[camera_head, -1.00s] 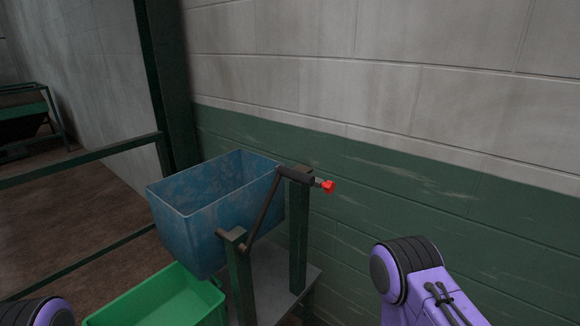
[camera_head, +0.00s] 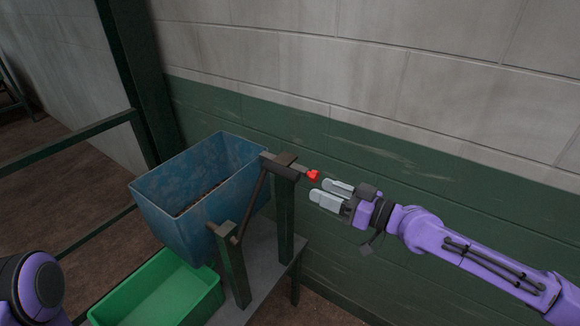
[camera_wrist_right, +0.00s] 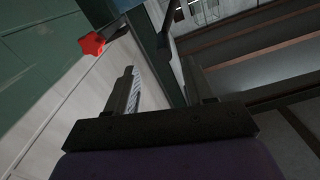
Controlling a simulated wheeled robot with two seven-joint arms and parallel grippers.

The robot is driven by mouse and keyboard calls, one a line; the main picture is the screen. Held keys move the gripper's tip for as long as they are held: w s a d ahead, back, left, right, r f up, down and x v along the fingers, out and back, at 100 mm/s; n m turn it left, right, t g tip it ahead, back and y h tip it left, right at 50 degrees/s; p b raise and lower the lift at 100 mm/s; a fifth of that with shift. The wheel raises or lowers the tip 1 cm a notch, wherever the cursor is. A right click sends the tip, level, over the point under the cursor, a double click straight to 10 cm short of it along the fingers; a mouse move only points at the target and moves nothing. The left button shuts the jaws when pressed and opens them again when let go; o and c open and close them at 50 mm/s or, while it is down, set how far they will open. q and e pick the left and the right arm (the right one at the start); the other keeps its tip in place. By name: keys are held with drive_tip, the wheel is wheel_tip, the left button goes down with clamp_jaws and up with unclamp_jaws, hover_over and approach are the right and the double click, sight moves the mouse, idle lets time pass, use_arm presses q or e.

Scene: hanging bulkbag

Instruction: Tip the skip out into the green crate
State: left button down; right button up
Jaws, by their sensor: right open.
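The blue skip (camera_head: 205,215) hangs between green posts, its open top facing up and some dark material showing inside. A dark bar (camera_head: 254,203) runs along its right side to a dark handle block at the top of the rear post. A red knob (camera_head: 313,175) sticks out to the right of that block. The green crate (camera_head: 160,291) stands below the skip, in front of it. My right gripper (camera_head: 328,190) is open and empty, its fingertips just right of the red knob. The right wrist view shows the knob (camera_wrist_right: 92,44) at upper left, beyond the fingers. My left gripper is out of view.
The green posts (camera_head: 285,215) stand on a grey platform (camera_head: 262,268). A green and white block wall (camera_head: 400,180) runs behind. A green rail (camera_head: 70,145) crosses at the left. Brown floor lies beyond.

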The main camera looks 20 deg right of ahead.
sight(290, 175)
drive_tip(key=shift+a+r, duration=0.5)
drive_tip(key=shift+a, duration=0.1)
drive_tip(key=b+x, duration=0.1)
drive_tip(key=x, duration=0.3)
drive_tip(key=b+x, duration=0.1)
drive_tip(key=x, duration=0.4)
drive_tip(key=shift+w+d+b, duration=0.25)
drive_tip(key=shift+w+b, duration=0.05)
drive_tip(key=shift+b, duration=0.05)
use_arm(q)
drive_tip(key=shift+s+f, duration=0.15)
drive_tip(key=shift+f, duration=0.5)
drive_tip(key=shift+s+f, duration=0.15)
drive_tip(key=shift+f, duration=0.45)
use_arm(e)
drive_tip(key=shift+s, duration=0.1)
drive_tip(key=shift+c, duration=0.4)
clamp_jaws()
